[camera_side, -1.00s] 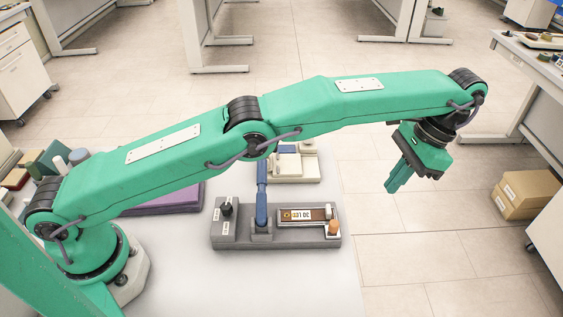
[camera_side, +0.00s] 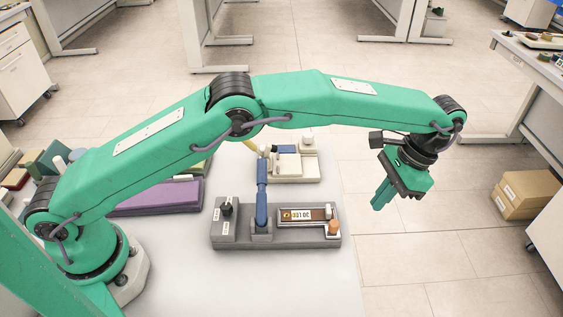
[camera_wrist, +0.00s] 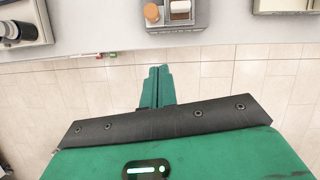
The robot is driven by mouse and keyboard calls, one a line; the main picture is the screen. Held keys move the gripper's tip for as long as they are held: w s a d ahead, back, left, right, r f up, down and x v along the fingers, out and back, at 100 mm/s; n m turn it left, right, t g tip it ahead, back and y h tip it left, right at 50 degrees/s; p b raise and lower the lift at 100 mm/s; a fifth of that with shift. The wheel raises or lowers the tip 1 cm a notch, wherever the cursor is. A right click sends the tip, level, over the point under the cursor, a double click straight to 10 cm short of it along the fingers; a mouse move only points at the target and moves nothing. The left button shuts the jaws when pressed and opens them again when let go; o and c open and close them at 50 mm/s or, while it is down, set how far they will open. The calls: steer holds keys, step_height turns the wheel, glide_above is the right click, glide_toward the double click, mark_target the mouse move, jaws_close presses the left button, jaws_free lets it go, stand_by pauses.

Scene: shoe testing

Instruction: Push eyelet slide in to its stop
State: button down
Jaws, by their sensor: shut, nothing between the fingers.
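A grey test fixture (camera_side: 290,241) sits on the white table. A brown strip with a numbered label (camera_side: 307,214), which looks like the eyelet slide, lies in a silver frame on its right half. An orange-brown knob (camera_side: 333,227) stands at the frame's right end; it also shows at the top of the wrist view (camera_wrist: 152,12). My gripper (camera_side: 378,205) is shut and empty, in the air to the right of the fixture and apart from it. Its fingers point down, a little tilted. In the wrist view its closed green fingers (camera_wrist: 158,72) appear over the floor.
A blue lever (camera_side: 262,200) stands upright on the fixture, left of the strip, with a black knob (camera_side: 227,207) further left. A cream device (camera_side: 293,165) stands behind, and a purple block (camera_side: 160,197) lies to the left. The table's right edge is between fixture and gripper.

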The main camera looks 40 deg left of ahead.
steer(key=shift+s+a+f, duration=0.55)
steer(key=shift+s+f, duration=0.2)
steer(key=shift+s+a+f, duration=0.55)
steer(key=shift+s+f, duration=0.2)
steer(key=shift+s, duration=0.05)
steer(key=shift+s+a+f, duration=0.55)
steer(key=shift+s+f, duration=0.2)
steer(key=shift+s+a, duration=3.3)
steer(key=shift+s, duration=0.05)
steer(key=shift+w, duration=0.15)
